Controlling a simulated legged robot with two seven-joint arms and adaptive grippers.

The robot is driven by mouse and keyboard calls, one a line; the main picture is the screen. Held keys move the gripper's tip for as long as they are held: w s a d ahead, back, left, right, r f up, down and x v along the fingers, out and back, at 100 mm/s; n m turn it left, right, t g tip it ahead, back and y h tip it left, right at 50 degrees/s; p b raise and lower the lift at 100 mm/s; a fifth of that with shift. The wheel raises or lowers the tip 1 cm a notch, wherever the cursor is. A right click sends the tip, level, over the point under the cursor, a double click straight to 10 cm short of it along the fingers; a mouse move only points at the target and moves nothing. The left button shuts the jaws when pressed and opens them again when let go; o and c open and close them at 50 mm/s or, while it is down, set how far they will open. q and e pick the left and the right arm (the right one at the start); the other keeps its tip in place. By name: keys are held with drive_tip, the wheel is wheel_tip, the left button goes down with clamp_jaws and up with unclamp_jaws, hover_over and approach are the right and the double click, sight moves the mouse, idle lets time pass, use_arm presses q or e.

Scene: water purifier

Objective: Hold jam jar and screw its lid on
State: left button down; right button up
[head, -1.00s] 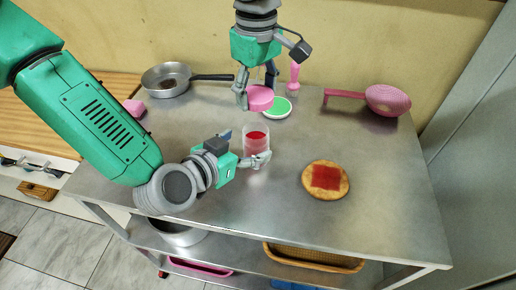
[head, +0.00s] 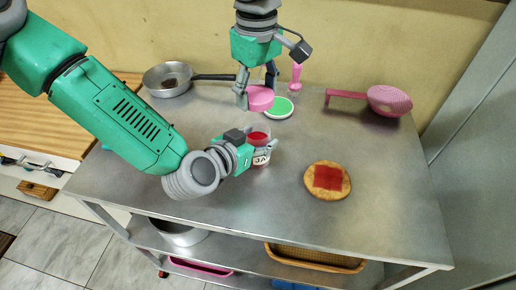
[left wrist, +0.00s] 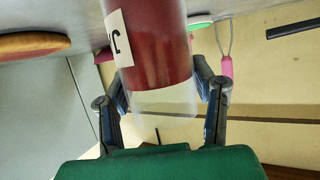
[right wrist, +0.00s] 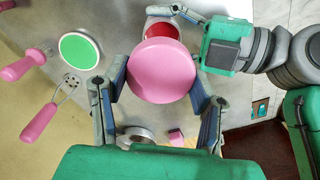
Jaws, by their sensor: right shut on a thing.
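The jam jar (head: 261,157), clear with red jam and a white label, appears upright between my left gripper's fingers (head: 262,157) near the table's middle. In the left wrist view the jar (left wrist: 160,55) has one finger on each side; whether both touch is unclear. My right gripper (head: 257,97) is shut on the round pink lid (head: 261,99), above and behind the jar. In the right wrist view the lid (right wrist: 162,71) sits between the fingers and covers part of the jar (right wrist: 164,31).
A pan (head: 168,80) stands back left, a pink strainer (head: 388,100) back right. Bread with red spread (head: 327,179) lies right of the jar. The front right table is clear.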

wheel_tip(320, 180, down, 4)
drive_tip(key=shift+s+a+f, duration=0.1)
drive_tip(key=shift+s+a, duration=0.05)
drive_tip(key=shift+f, duration=0.3)
drive_tip(key=shift+f, duration=0.1)
drive_tip(key=shift+f, duration=0.8)
drive_tip(key=shift+f, duration=0.55)
idle(0.4)
drive_tip(key=m, duration=0.4)
drive_tip(key=shift+m, duration=1.5)
